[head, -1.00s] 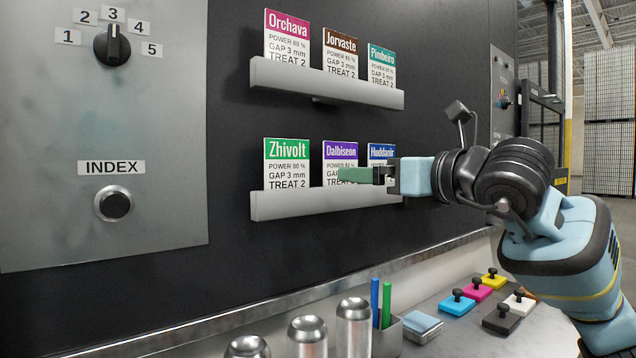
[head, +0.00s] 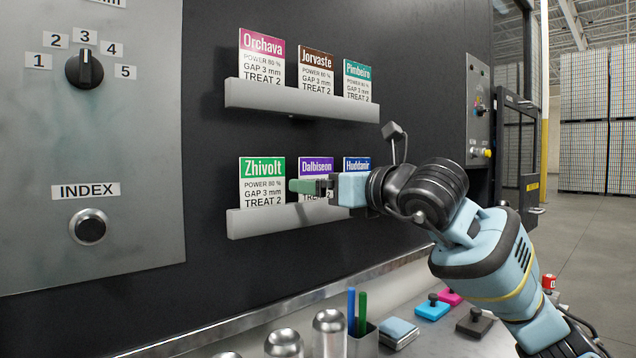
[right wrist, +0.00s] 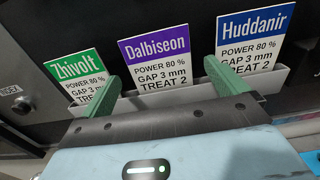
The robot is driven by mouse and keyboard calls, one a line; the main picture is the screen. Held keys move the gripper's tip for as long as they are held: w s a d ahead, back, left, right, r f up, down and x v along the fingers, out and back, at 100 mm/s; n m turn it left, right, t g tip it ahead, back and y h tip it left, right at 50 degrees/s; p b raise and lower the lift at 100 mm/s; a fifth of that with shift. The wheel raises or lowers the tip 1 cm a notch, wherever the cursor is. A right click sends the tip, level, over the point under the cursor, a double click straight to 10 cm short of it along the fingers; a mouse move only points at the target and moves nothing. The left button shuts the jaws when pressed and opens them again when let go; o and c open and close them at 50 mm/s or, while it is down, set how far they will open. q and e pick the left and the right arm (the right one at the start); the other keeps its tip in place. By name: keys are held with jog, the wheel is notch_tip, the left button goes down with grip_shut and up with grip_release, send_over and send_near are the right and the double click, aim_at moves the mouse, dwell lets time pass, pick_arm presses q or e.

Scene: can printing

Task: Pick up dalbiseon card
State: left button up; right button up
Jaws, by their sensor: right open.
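The Dalbiseon card (head: 316,167), white with a purple header, stands in the lower white rack (head: 262,222) between the Zhivolt and Huddanir cards. My right gripper (head: 310,187) is in front of it and covers part of its lower half in the head view. In the right wrist view the Dalbiseon card (right wrist: 157,60) stands beyond and between the two green fingers of my right gripper (right wrist: 160,85). The fingers are apart, with nothing held between them. I cannot tell how far the fingertips are from the card. My left gripper is not in view.
The Zhivolt card (head: 262,180) stands left in the same rack and the Huddanir card (head: 357,164) right. The upper rack (head: 300,100) holds the Orchava, Jorvaste and Pimbeiro cards. Metal cans (head: 329,335), pens (head: 356,312) and coloured stamps (head: 433,307) are on the counter below.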

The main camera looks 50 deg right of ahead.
jog(key=shift+w+d, duration=0.15)
jog(key=shift+w, duration=0.75)
jog(key=c, duration=1.1)
jog(key=shift+o, duration=0.2)
